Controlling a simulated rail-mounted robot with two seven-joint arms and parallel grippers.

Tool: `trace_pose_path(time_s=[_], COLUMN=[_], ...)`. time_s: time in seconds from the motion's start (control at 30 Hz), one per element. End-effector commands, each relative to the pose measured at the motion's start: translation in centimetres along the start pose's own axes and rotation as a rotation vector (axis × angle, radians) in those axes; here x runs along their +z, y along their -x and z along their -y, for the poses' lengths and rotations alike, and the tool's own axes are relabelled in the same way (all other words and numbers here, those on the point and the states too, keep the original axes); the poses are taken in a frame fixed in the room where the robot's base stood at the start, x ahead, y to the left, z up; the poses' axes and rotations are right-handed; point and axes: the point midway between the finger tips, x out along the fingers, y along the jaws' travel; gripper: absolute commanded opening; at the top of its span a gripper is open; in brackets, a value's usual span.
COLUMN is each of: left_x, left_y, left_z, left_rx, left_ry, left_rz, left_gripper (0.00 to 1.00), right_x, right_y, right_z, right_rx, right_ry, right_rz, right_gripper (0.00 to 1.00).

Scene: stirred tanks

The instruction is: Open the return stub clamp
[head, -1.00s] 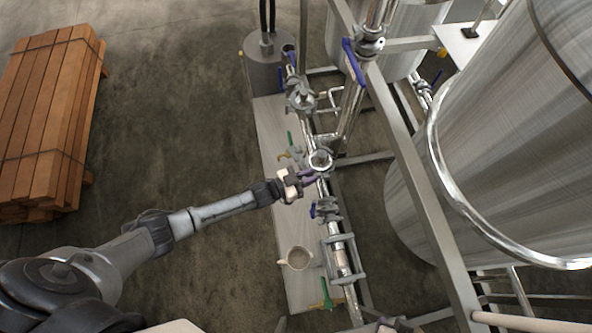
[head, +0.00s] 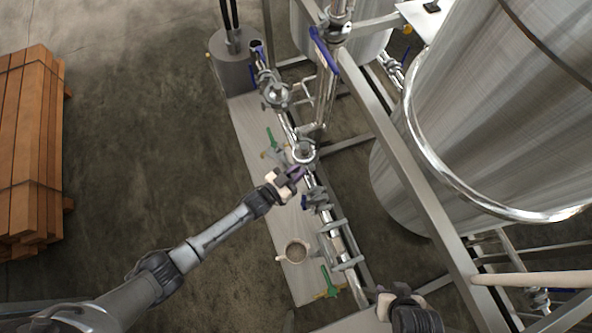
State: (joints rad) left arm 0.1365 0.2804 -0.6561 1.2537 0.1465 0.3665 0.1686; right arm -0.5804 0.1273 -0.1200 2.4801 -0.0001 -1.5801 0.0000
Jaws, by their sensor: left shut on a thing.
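The metal pipe line runs down the middle of the head view, with an open-ended stub ringed by a clamp (head: 304,151). I take this ring to be the return stub clamp.
Blue-handled valves (head: 322,48) sit along the pipework. Frame bars and a large steel tank (head: 500,110) stand right. Stacked planks (head: 28,150) lie left; floor between is clear.

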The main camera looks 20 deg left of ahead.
Motion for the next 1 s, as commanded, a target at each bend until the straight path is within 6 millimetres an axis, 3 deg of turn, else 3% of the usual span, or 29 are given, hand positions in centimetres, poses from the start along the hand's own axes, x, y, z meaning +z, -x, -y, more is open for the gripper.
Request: trace_pose_path(time_s=[0.13,0.17,0.4,0.73,1.0], left_x=[0.0,0.0,0.0,0.0,0.1], left_y=[0.0,0.0,0.0,0.5,4.8], left_z=[0.0,0.0,0.0,0.0,0.0], left_rx=[0.001,0.001,0.001,0.000,0.000], left_ry=[0.000,0.000,0.000,0.000,0.000], left_rz=[-0.002,-0.001,-0.001,0.001,0.003], left_gripper=[0.00,0.17,0.40,0.41,0.41], right_x=[0.0,0.0,0.0,-0.1,-0.2], right_y=[0.0,0.0,0.0,0.1,0.4], right_z=[0.0,0.0,0.2,0.3,0.3], right_rx=[0.000,-0.001,-0.004,-0.008,-0.008], right_ry=[0.000,-0.001,-0.005,-0.011,-0.010], right_rz=[0.000,0.000,-0.001,-0.001,-0.002], right_gripper=[0.43,0.43,0.43,0.43,0.43])
